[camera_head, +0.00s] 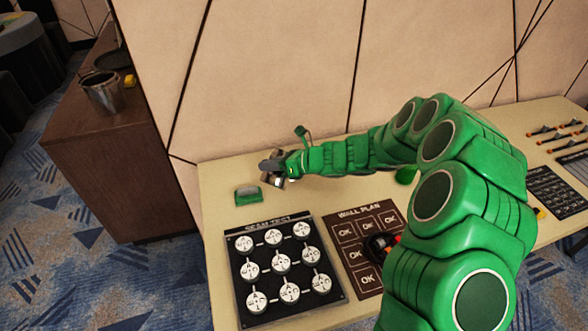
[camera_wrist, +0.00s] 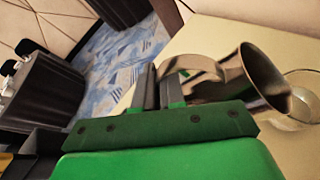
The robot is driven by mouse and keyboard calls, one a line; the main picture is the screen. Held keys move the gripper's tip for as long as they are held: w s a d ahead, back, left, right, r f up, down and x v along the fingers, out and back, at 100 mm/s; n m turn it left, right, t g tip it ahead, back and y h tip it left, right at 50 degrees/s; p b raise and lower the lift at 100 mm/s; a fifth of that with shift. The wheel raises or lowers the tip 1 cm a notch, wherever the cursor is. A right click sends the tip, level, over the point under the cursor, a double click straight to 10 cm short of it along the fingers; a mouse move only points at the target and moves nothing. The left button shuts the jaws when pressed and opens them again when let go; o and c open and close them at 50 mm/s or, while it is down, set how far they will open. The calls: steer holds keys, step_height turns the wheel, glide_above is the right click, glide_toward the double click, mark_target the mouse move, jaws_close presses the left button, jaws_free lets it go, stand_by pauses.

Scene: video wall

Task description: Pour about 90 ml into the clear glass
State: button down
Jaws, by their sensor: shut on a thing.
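My gripper (camera_wrist: 162,88) is shut on a shiny metal jug (camera_wrist: 262,72), with its fingers at the jug's handle. In the wrist view the jug's open mouth faces right, toward the clear glass (camera_wrist: 303,100) at the right edge of that view. The mouth overlaps the glass's near side in the picture; I cannot tell whether they touch. No liquid or stream shows. In the head view my gripper (camera_head: 273,168) is over the far left part of the table, and the jug is mostly hidden. I cannot make out the glass there.
The pale table (camera_head: 222,225) bears a black board of round white discs (camera_head: 282,262), a brown wall plan board (camera_head: 352,235) and a small green block (camera_head: 248,195). A metal pot (camera_head: 103,92) stands on a brown cabinet (camera_head: 90,150) at left. The wall is close behind.

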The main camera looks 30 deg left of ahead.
mark_target(268, 181)
steer(key=shift+f, duration=0.15)
steer(key=shift+s+f+n+t+b, duration=0.4)
steer(key=shift+f+n, duration=0.1)
steer(key=shift+f, duration=0.25)
steer(key=shift+s+f+n+t+b, duration=0.25)
steer(key=shift+s+f+n+t, duration=0.2)
steer(key=shift+f, duration=0.25)
steer(key=s+n, duration=0.1)
steer(key=s+f+t+b, duration=0.1)
steer(key=s+n+t+b, duration=0.1)
steer(key=shift+s+d+f+n, duration=0.1)
steer(key=shift+s+f+n, duration=0.1)
steer(key=shift+f+n, duration=0.15)
stand_by(0.4)
steer(key=shift+s+f+n+t+b, duration=0.4)
steer(key=shift+s+f+b, duration=0.1)
steer(key=shift+f, duration=0.1)
steer(key=shift+s+d+f+n+t+b, duration=0.1)
steer(key=shift+s+f+n+t+b, duration=0.15)
steer(key=shift+s+n+t+b, duration=0.35)
stand_by(0.6)
